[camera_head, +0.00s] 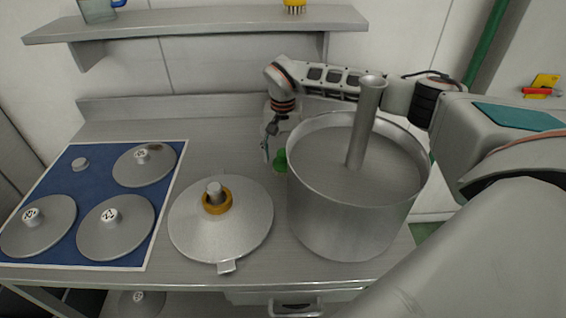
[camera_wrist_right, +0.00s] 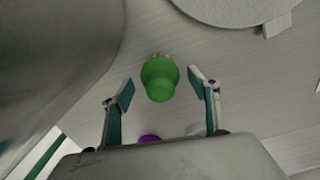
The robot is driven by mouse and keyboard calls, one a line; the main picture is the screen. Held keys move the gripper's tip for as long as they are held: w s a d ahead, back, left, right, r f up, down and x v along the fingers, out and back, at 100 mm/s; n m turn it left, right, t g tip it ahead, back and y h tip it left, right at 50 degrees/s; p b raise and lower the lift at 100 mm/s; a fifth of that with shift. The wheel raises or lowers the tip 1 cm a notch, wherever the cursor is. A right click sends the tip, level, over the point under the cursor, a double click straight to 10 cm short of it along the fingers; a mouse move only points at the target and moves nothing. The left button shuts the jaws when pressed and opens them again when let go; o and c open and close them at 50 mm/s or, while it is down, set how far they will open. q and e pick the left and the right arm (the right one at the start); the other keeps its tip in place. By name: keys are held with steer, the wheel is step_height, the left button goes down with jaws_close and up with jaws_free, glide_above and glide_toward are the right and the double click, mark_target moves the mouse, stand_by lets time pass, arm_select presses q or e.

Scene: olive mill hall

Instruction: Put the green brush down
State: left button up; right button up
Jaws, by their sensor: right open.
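The green brush (camera_head: 280,161) is on the steel bench between the lid and the big pot, partly hidden by the pot. In the right wrist view the green brush (camera_wrist_right: 159,80) shows its rounded green body, with a little pale bristle at its far edge. My right gripper (camera_head: 267,146) reaches down behind the pot to the brush. In the wrist view my right gripper (camera_wrist_right: 160,86) is open, its two fingers on either side of the brush, with visible gaps. My left gripper is not in view.
A big steel pot (camera_head: 335,225) with an upright tube (camera_head: 366,120) stands right of the brush. A steel lid (camera_head: 240,235) with an orange ring lies left. A blue mat (camera_head: 75,195) holds several discs. A purple thing (camera_wrist_right: 149,138) shows near the gripper base. A shelf (camera_head: 200,24) hangs above.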

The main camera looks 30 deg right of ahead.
step_height(320, 180, up, 9)
stand_by(0.3)
stand_by(0.5)
